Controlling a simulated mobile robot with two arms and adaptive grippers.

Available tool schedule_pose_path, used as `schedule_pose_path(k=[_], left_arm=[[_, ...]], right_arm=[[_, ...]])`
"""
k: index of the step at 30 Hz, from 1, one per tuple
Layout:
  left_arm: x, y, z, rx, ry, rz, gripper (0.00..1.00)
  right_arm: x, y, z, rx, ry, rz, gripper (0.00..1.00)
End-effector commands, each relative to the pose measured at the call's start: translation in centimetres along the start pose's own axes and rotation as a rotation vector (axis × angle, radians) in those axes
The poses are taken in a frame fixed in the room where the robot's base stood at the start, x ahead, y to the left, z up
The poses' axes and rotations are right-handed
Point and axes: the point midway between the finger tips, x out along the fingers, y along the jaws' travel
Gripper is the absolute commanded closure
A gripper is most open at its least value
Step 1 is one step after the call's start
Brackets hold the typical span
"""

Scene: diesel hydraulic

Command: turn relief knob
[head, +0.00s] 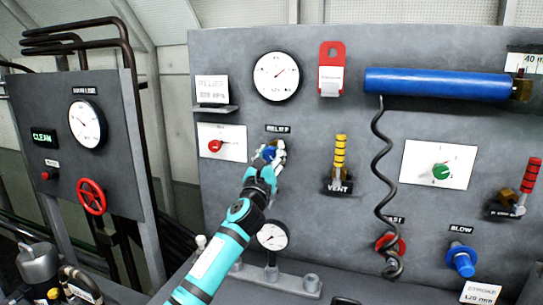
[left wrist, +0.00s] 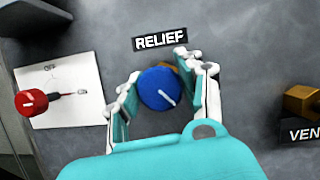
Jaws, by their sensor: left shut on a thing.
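The relief knob (left wrist: 160,88) is a round blue knob with a white pointer line, under the RELIEF label (left wrist: 161,39) on the grey panel. The white line points to the lower right in the left wrist view. My left gripper (left wrist: 160,95) has one finger on each side of the knob and is shut on it. My right gripper is not in view.
A red knob (head: 215,146) on a white plate is left of the relief knob. The VENT lever (head: 340,152) with a yellow handle stands to the right. A gauge (head: 277,76) is above, another gauge (head: 272,236) below. A coiled black hose (head: 381,165) hangs farther right.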

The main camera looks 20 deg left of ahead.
Motion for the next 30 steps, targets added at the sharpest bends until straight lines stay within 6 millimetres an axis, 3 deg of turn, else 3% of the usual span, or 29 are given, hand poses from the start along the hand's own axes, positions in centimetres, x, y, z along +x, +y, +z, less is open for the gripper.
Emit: schedule_pose_path(k=[13,30], left_arm=[[0.0,0.0,0.0,-0.387,0.000,0.159,0.95],[0.0,0.2,0.0,-0.887,0.002,0.368,0.95]], right_arm=[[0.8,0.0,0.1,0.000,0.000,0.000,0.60],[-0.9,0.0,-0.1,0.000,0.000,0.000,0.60]])
